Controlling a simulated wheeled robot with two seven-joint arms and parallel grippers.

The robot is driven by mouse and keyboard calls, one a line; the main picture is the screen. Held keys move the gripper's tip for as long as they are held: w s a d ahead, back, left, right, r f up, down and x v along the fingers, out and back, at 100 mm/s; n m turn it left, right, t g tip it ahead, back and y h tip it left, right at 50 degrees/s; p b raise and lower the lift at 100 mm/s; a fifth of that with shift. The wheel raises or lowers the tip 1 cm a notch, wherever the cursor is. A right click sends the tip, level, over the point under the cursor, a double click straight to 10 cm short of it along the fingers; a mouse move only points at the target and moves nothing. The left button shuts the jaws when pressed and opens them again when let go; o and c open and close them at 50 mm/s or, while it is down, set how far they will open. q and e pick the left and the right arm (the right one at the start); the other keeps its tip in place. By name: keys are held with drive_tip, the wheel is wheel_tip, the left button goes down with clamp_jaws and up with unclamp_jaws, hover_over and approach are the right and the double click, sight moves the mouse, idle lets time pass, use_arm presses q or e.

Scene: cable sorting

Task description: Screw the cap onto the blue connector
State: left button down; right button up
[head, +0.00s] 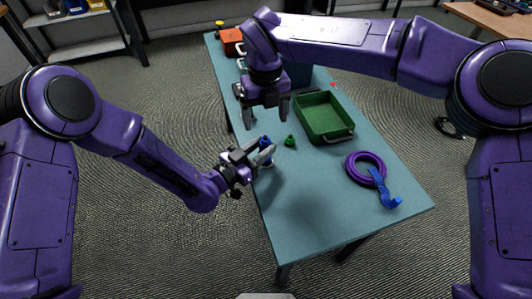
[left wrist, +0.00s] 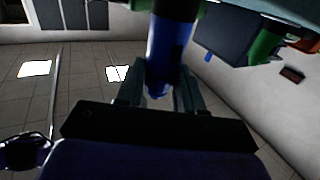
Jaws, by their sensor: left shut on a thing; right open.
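The blue connector (head: 265,140) stands near the table's left edge in the head view. My left gripper (head: 265,155) is shut on it; the left wrist view shows the blue connector (left wrist: 170,50) between the two fingers. A small green cap (head: 290,141) sits on the table just right of the connector, apart from it.
A green tray (head: 325,117) with handles stands right of the cap. A purple cable coil (head: 366,168) with a blue strap-like piece (head: 385,192) lies at the right. An orange box (head: 231,41) is at the far end. The near part of the teal table (head: 310,210) is clear.

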use_arm(q)
drive_tip(key=c, duration=0.6)
unclamp_jaws()
drive_tip(key=shift+c, duration=0.2)
use_arm(e)
wheel_tip(320, 180, up, 12)
use_arm(q)
drive_tip(key=b+v, duration=0.2)
drive_tip(key=v, duration=0.8)
drive_tip(key=shift+s+a, duration=0.15)
drive_tip(key=shift+a, duration=0.05)
use_arm(e)
wheel_tip(320, 180, down, 2)
drive_tip(key=shift+f, duration=0.1)
